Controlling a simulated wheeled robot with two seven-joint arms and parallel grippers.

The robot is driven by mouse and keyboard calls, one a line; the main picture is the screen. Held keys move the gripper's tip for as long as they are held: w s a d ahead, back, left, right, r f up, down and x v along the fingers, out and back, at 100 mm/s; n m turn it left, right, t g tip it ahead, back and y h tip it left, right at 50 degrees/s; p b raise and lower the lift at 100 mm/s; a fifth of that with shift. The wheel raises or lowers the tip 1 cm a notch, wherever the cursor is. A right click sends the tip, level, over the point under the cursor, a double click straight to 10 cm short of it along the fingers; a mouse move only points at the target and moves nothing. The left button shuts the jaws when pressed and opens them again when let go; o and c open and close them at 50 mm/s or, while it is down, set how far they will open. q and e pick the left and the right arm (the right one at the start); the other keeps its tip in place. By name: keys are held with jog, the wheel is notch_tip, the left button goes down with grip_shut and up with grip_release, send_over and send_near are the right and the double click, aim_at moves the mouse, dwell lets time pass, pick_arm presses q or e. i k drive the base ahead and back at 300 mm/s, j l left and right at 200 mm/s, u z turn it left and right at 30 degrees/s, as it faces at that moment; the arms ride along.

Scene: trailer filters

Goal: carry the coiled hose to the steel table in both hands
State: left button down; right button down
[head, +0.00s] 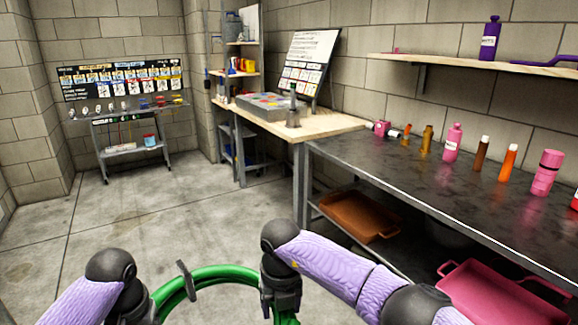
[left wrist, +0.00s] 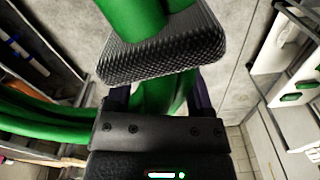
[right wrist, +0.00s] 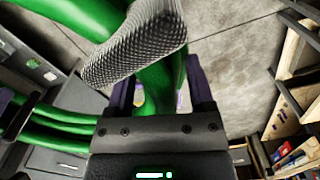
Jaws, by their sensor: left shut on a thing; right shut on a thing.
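The coiled green hose (head: 222,272) hangs in front of me at the bottom of the head view, its lower part cut off by the frame. My left gripper (head: 138,306) is shut on its left side and my right gripper (head: 282,292) on its right side. The left wrist view shows green hose strands (left wrist: 50,122) running between the fingers, and the right wrist view shows the same hose (right wrist: 62,130) at the right gripper. The steel table (head: 425,178) with a dark top stands to the right, apart from the hose.
Several bottles, such as a pink one (head: 452,142) and an orange one (head: 508,163), stand along the table's back. An orange tray (head: 360,216) and pink tray (head: 500,296) sit below. A wooden bench (head: 330,125) adjoins it. Floor (head: 140,215) ahead is clear.

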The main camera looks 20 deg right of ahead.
aim_at(446, 187)
jog(key=i+z, duration=0.45)
jog(key=i+j+z, duration=0.15)
jog(key=i+z, duration=0.3)
jog(key=i+j+z, duration=0.25)
jog(key=z, duration=0.2)
